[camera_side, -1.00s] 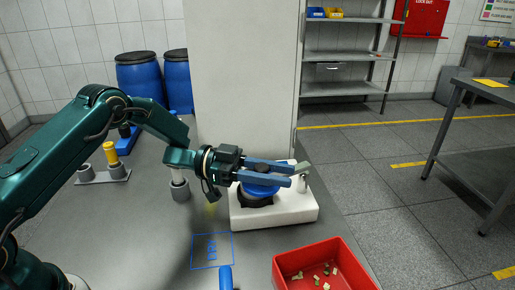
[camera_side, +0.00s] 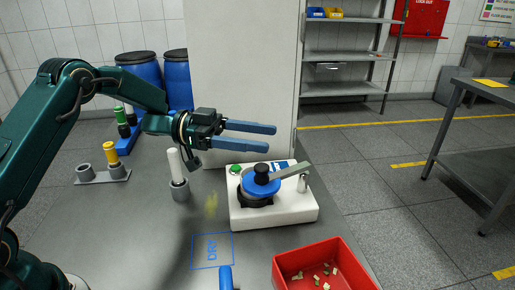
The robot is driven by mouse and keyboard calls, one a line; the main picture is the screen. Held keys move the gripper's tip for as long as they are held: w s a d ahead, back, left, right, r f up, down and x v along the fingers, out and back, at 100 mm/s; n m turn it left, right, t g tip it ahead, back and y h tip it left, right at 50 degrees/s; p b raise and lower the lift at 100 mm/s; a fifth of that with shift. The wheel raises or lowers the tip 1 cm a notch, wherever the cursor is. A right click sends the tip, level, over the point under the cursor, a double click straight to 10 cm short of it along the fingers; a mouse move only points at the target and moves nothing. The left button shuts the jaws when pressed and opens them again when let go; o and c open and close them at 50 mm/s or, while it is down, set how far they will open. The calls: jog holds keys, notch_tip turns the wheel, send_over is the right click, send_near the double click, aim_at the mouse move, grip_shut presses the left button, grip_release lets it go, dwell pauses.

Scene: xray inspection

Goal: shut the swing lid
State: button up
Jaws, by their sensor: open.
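The swing lid (camera_side: 260,187) is a blue disc with a black knob (camera_side: 262,169) on top. A grey-green arm (camera_side: 292,169) joins it to a post (camera_side: 303,184) at the right of the white device (camera_side: 290,213). The disc lies over the round black well (camera_side: 255,201), whose dark side shows below it. I cannot tell whether it is fully seated. My gripper (camera_side: 271,137) is open and empty, above and behind the lid and clear of it. Its two blue fingers point right.
A red bin (camera_side: 325,249) with small pale pieces stands at the front right. A white rod stands in a grey holder (camera_side: 180,190) left of the device. A two-cup holder (camera_side: 103,173) has a yellow-topped item. A tall pale block (camera_side: 245,70) rises behind.

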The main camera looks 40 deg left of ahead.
jog(key=s+a+r, duration=0.1)
jog(key=a+r, duration=0.3)
jog(key=a, duration=0.3)
jog(key=shift+s+r, duration=0.15)
jog(key=shift+r, duration=0.05)
jog(key=shift+a, duration=0.1)
